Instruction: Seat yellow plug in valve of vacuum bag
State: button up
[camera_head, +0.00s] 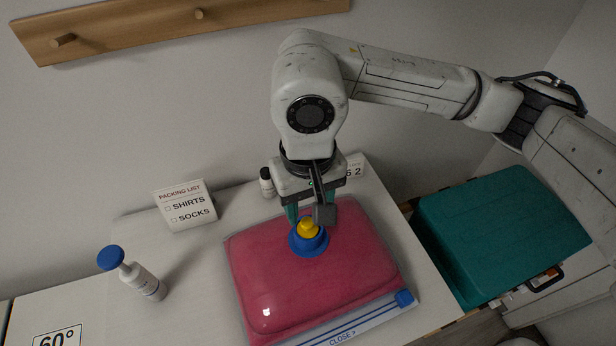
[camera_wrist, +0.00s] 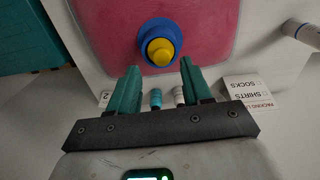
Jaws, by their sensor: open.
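The pink vacuum bag (camera_head: 305,275) lies flat on the white counter and looks plump. Its round blue valve (camera_head: 297,243) is near the far edge of its top. The yellow plug (camera_head: 308,228) stands at the valve; whether it is fully seated I cannot tell. In the wrist view the plug (camera_wrist: 160,50) appears inside the blue valve ring (camera_wrist: 147,33), slightly off its middle. My gripper (camera_head: 307,212) is above and just behind the plug. In the wrist view its teal fingers (camera_wrist: 155,80) are spread apart with nothing between them, and the plug lies beyond their tips.
A packing list card (camera_head: 184,204) and a small dark-capped bottle (camera_head: 267,182) stand behind the bag. A teal case (camera_head: 505,230) is at right. The counter between bag and bottle is clear.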

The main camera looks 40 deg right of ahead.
aim_at(308, 221)
notch_tip(308, 221, up, 8)
jog(key=b, duration=0.1)
jog(key=shift+b, duration=0.35)
dwell(0.4)
